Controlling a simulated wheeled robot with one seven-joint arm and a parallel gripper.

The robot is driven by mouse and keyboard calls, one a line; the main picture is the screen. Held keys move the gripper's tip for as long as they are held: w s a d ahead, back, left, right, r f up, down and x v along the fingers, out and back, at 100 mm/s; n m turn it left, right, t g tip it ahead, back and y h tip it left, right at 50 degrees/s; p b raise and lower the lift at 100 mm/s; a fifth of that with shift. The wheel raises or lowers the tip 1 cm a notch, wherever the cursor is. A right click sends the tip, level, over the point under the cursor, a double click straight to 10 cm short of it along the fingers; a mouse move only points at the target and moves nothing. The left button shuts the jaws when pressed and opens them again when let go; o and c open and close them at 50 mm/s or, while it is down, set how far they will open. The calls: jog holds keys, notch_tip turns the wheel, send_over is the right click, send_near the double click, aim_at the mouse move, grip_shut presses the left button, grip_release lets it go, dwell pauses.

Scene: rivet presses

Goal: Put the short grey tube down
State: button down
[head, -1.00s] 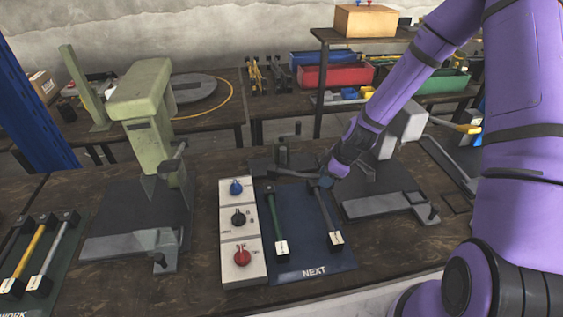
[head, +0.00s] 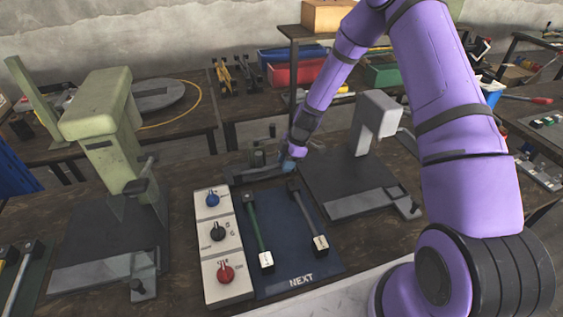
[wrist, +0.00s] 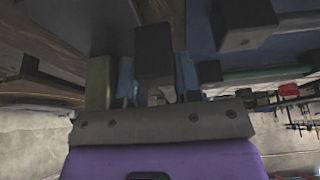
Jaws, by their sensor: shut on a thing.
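My gripper (head: 290,163) is low at the back edge of the dark blue NEXT mat (head: 278,240), near the far end of a grey bar. It is shut. In the wrist view, blue fingers (wrist: 155,80) close around a small grey piece (wrist: 168,96), which I take as the short grey tube. Its ends and length are mostly hidden, and I cannot tell whether it touches anything below.
A box with blue, black and red knobs (head: 219,238) stands left of the mat. A green press (head: 105,130) is further left and a grey press (head: 372,125) is to the right.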

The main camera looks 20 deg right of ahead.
jog(key=w+f, duration=0.2)
jog(key=w, duration=0.1)
jog(key=shift+w+f, duration=0.3)
jog(key=shift+w, duration=0.1)
jog(key=shift+f, duration=0.15)
jog(key=c, duration=0.8)
grip_release()
